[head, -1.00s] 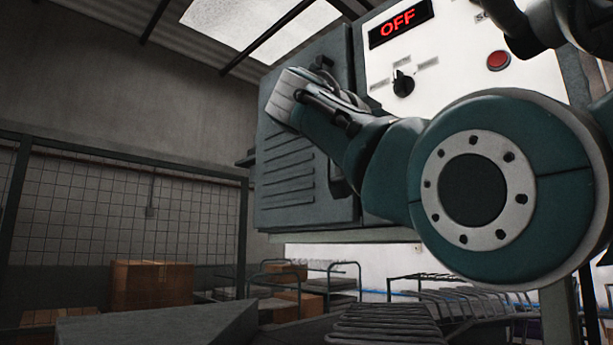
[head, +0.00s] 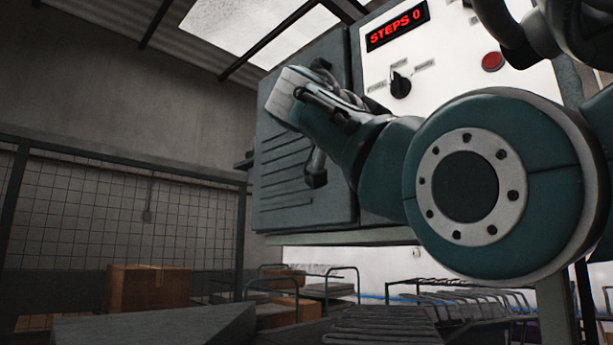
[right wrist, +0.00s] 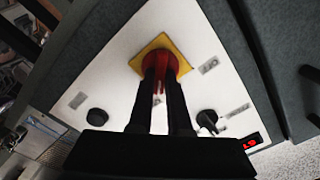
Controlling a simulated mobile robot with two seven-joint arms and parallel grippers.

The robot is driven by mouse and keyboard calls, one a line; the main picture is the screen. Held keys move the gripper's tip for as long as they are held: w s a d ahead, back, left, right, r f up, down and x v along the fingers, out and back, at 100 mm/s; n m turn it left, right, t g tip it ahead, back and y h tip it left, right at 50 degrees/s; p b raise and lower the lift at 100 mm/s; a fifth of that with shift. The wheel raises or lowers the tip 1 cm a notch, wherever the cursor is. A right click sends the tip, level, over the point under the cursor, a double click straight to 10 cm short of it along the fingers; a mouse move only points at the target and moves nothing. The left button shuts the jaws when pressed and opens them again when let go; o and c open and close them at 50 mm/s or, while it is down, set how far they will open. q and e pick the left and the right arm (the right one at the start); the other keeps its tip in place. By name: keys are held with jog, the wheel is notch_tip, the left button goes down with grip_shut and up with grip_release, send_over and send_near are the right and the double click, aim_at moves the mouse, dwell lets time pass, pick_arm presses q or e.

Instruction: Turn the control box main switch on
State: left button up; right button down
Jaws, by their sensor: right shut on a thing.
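The control box's white front panel (head: 455,95) has a display (head: 397,25) that reads "STEPS 0" in red. In the right wrist view the red main switch (right wrist: 166,61) sits on a yellow square plate (right wrist: 147,50). My right gripper (right wrist: 164,78) is shut on the red switch, its two dark fingers over the knob. The switch's exact angle is partly hidden by the fingers. In the head view the right gripper and the switch are out of sight. One of my arms crosses in front of the box, but I cannot make out a left gripper on it.
A black selector knob (head: 400,84) and a red button (head: 492,61) are on the panel near the switch. A grey ribbed housing (head: 300,195) stands to the left. Cardboard boxes (head: 148,288), metal racks and a mesh fence are in the background.

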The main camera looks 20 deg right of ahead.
jog(key=shift+r, duration=0.15)
jog(key=c, duration=0.9)
grip_release()
jog(key=shift+o, duration=0.2)
jog(key=b+v, duration=0.4)
jog(key=v, duration=0.6)
